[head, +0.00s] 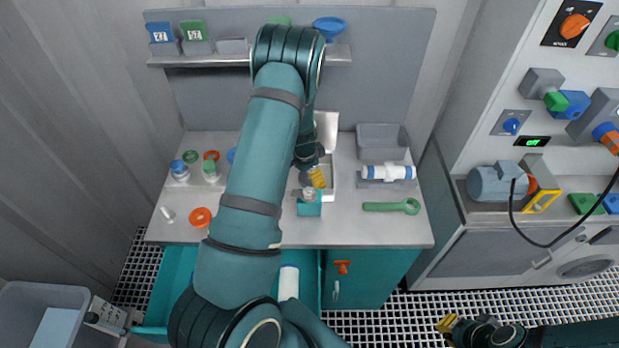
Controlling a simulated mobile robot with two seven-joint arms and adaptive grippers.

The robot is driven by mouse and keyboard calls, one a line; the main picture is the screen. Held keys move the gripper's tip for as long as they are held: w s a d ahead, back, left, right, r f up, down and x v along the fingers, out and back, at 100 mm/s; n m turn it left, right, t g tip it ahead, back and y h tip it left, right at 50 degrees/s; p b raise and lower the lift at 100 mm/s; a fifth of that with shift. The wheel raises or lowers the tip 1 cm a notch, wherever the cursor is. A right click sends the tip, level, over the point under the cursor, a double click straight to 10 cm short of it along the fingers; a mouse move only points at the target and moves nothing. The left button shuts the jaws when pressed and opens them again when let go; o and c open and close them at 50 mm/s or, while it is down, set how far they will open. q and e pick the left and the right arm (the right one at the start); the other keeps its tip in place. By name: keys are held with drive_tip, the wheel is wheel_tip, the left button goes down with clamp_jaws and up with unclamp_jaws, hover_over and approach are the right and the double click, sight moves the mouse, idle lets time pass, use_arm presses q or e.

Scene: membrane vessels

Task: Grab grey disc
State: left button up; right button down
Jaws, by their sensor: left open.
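My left gripper (318,179), with yellow fingers, is open above the white open box (331,190) on the worktop. Its arm reaches up and then down, hiding much of the worktop's middle. I cannot clearly make out a grey disc. A small greyish part shows beside the fingers, but I cannot tell what it is. Just in front of the gripper stands a teal holder (309,209) with a small pale piece (309,193) on top. My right gripper (446,324) is low at the bottom right, over the grated floor, away from the worktop; its jaw opening is unclear.
On the worktop (400,232) are a grey bin (381,140), a white and blue cylinder (388,172), a green wrench-like tool (392,206), an orange ring (200,217) and small capped vessels (179,170). A shelf stands behind. Machinery (498,183) is at the right.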

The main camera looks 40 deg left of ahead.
use_arm(q)
drive_tip(key=shift+f, duration=0.4)
drive_tip(key=c, duration=0.9)
drive_tip(key=shift+r, duration=0.15)
drive_tip(key=shift+c, duration=0.2)
